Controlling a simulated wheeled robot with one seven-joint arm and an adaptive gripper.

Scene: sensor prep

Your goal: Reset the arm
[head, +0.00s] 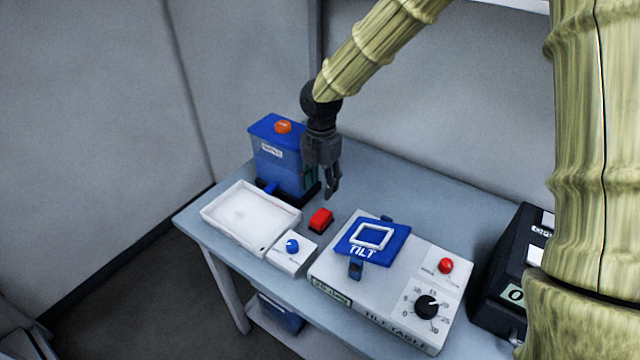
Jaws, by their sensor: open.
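My gripper (331,196) is dark grey and points down over the back middle of the table. It is open, with nothing seen between its fingers. It hangs beside a blue box with an orange knob (283,152), to the box's right. A red block or button (320,220) lies just in front of and below the fingertips; I cannot tell the exact height between them. My arm reaches in from the top right, and its upper part covers some of the right side.
The grey-blue table (420,209) holds a white tray (213,216), a small box with a blue knob (292,258), a tilt table unit (330,272) with a blue plate (396,246), and a black device (497,283) at right. Walls stand behind and left. The table's back middle is clear.

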